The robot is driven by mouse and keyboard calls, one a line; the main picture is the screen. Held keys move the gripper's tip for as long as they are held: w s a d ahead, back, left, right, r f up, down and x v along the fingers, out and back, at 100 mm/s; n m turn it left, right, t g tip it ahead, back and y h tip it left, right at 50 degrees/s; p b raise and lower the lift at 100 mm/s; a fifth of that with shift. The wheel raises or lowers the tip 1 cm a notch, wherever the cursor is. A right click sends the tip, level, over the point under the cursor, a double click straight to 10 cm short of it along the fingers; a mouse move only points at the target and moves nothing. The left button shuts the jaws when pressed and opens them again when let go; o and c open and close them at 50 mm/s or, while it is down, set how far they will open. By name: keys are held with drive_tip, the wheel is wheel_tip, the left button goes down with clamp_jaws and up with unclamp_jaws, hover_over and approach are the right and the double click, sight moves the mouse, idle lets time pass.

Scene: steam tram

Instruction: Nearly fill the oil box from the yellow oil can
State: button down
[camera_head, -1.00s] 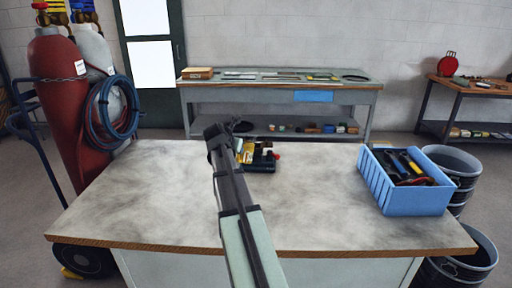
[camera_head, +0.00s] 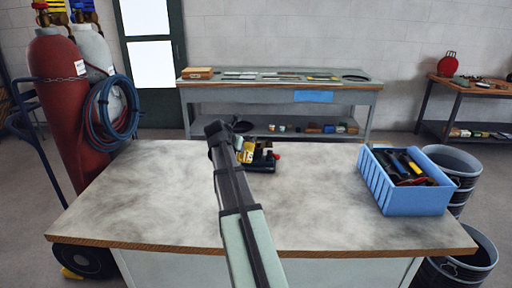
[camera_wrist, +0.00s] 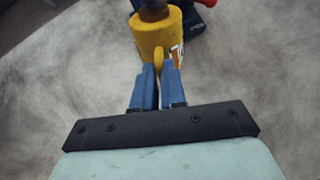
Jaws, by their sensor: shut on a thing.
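The yellow oil can (camera_wrist: 149,36) is at the top of the wrist view, with a dark brown top part and a handle towards me. My gripper (camera_wrist: 159,78) is shut on the can's handle, a blue finger on each side. In the head view the can (camera_head: 246,152) shows partly behind my arm, close to a small black device (camera_head: 264,161) with a red knob, which looks like the oil box. In the wrist view the device's dark edge (camera_wrist: 197,17) lies beyond the can. Its opening and oil level are not visible. I cannot tell whether the spout is over it.
The grey worktop (camera_head: 150,200) is clear around the device. A blue bin (camera_head: 412,200) of tools stands at its right. Gas cylinders (camera_head: 68,105) with hoses stand to the left. A back bench (camera_head: 290,84) stands behind.

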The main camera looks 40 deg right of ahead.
drive_tip(key=shift+d+r+y, duration=0.15)
drive_tip(key=shift+r+y, duration=0.15)
drive_tip(key=shift+r, duration=0.35)
drive_tip(key=shift+w, duration=0.1)
idle(1.0)
drive_tip(key=shift+w+d+r+g+y, duration=0.15)
drive_tip(key=shift+r+y, duration=0.1)
drive_tip(key=shift+r, duration=0.15)
drive_tip(key=shift+s+d+r+g+y, duration=0.15)
drive_tip(key=shift+r+y, duration=0.1)
drive_tip(key=shift+r, duration=0.15)
drive_tip(key=shift+a+f, duration=0.1)
idle(0.5)
drive_tip(key=shift+f, duration=0.3)
drive_tip(key=shift+a+f, duration=0.1)
drive_tip(key=shift+r, duration=0.2)
idle(1.2)
